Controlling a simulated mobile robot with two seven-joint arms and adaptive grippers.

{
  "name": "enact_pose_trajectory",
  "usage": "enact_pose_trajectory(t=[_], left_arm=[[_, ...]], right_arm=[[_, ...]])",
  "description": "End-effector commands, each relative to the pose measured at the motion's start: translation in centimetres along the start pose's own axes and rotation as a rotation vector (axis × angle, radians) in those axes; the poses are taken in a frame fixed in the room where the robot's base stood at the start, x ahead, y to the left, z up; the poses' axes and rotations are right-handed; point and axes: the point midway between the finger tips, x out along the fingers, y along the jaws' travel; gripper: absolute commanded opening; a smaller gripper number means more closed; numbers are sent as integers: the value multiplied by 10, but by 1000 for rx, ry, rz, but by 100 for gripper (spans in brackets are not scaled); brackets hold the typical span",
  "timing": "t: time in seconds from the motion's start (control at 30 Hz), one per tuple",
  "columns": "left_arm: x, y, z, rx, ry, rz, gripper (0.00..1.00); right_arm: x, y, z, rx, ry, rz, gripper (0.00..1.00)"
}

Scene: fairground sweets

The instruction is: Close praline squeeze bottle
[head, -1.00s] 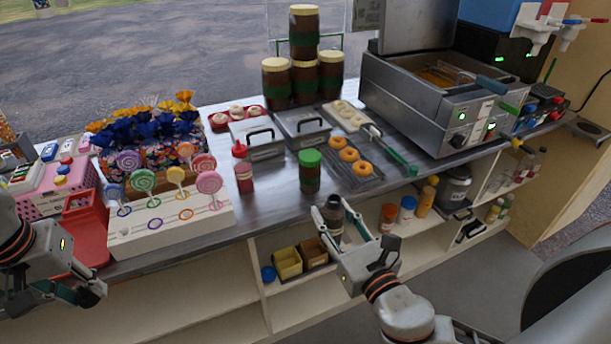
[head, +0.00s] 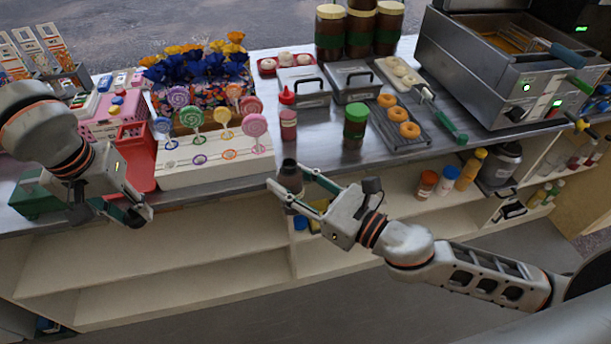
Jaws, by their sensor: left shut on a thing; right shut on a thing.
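A dark brown squeeze bottle (head: 290,177) is held upright between the fingers of my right gripper (head: 288,180), in front of the counter's front edge. Whether a cap sits on its top is too small to tell. My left gripper (head: 134,216) is at the left, in front of the counter edge below the red tray, well apart from the bottle. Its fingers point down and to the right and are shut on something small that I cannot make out.
On the counter (head: 330,135) stand a white lollipop stand (head: 200,174), a red tray (head: 136,165), a red-capped bottle (head: 288,122), a green-lidded jar (head: 354,130) and a rack of doughnuts (head: 420,130). Shelves (head: 180,275) lie below. Open space separates my grippers.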

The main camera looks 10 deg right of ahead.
Motion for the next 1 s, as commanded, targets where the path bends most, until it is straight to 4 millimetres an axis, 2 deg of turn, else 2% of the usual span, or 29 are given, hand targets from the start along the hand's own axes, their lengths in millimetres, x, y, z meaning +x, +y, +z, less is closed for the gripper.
enact_pose_trajectory(t=[0.4, 0.57, 0.77, 1.0], left_arm=[[0, 0, 0, 0, 0, 0, 20], [-6, 12, -12, -11, 1, -4, 20], [-30, 58, -44, -55, -1, -16, 20], [-66, 134, -66, -116, -9, -33, 20]], right_arm=[[1, 2, 0, 0, 1, 9, 26], [1, 2, 0, 0, 0, 8, 26], [1, 2, 0, 0, 0, 8, 26], [1, 2, 0, 0, -1, 8, 26]])
